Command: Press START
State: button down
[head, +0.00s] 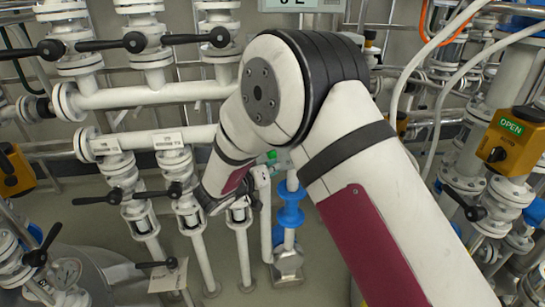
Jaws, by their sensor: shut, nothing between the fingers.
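A small green part (272,155), perhaps a push button, shows just below the bend of my arm, near the middle of the picture. A pale grey-green plate or box (283,161) lies beside it, mostly hidden by my arm. No START lettering is readable.
White pipes (150,95) with black-handled valves (134,42) fill the left. A blue-fitted pipe (289,215) stands below the arm. A yellow actuator marked OPEN (512,138) is at right. A tag (169,276) hangs lower left. Grey floor shows between the pipes.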

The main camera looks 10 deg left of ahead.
jog(key=shift+w, duration=0.15)
jog(key=shift+w+a, duration=0.15)
jog(key=shift+w, duration=0.1)
jog(key=shift+w+a, duration=0.1)
jog(key=shift+w, duration=0.4)
dwell(0.8)
jog(key=shift+s, duration=0.15)
jog(key=shift+s+d+p, duration=0.25)
jog(key=shift+s+p, duration=0.55)
jog(key=shift+p, duration=0.05)
jog(key=shift+s+d+p, duration=0.25)
jog(key=shift+s+p, duration=0.35)
jog(key=shift+s, duration=0.2)
jog(key=shift+s+d+p, duration=0.2)
jog(key=shift+s+p, duration=0.4)
jog(key=shift+s, duration=0.2)
jog(key=shift+s+d+p, duration=0.25)
jog(key=shift+s+p, duration=0.35)
jog(key=shift+s, duration=0.2)
